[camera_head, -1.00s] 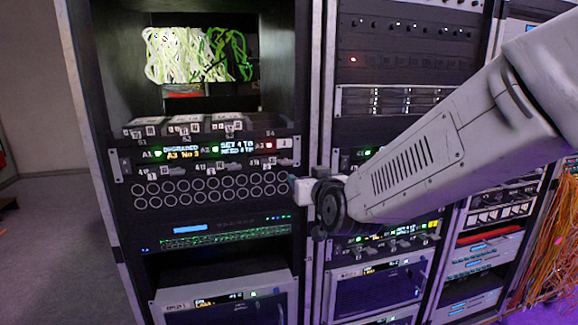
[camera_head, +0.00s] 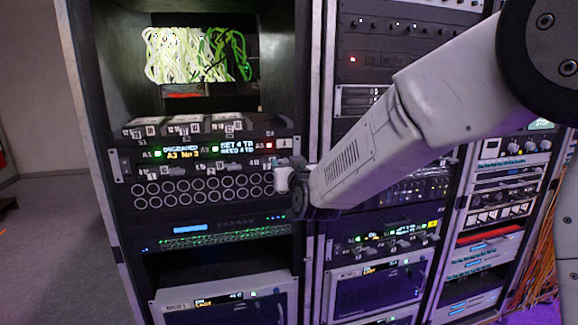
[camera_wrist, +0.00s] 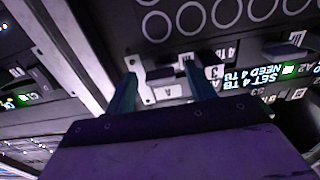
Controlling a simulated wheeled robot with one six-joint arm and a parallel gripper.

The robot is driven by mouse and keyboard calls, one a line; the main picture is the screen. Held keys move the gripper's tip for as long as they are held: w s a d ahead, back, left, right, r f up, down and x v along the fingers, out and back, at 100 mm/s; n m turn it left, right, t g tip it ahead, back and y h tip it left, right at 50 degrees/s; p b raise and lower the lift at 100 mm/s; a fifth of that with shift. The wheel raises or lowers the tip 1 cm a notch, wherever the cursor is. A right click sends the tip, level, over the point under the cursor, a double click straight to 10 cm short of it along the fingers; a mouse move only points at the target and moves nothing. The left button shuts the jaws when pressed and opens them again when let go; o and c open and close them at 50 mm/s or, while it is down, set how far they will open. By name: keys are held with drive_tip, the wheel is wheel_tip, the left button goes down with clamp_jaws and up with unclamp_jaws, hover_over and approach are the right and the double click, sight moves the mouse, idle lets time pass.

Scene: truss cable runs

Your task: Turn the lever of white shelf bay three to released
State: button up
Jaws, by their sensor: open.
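A dark panel (camera_head: 130,167) in the left rack carries a row of small levers under lit displays. In the head view my gripper (camera_head: 287,172) is at the panel's right end, partly hidden by my wrist.
White-topped units (camera_head: 200,124) sit on a shelf above the panel. A row of round ports (camera_head: 205,190) lies below it. A rack post (camera_head: 312,90) stands close right of my gripper. Open floor (camera_head: 45,230) lies at left.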

drive_tip(key=c, duration=1)
drive_tip(key=shift+m, duration=0.3)
drive_tip(key=m, duration=1.7)
drive_tip(key=shift+m, duration=0.3)
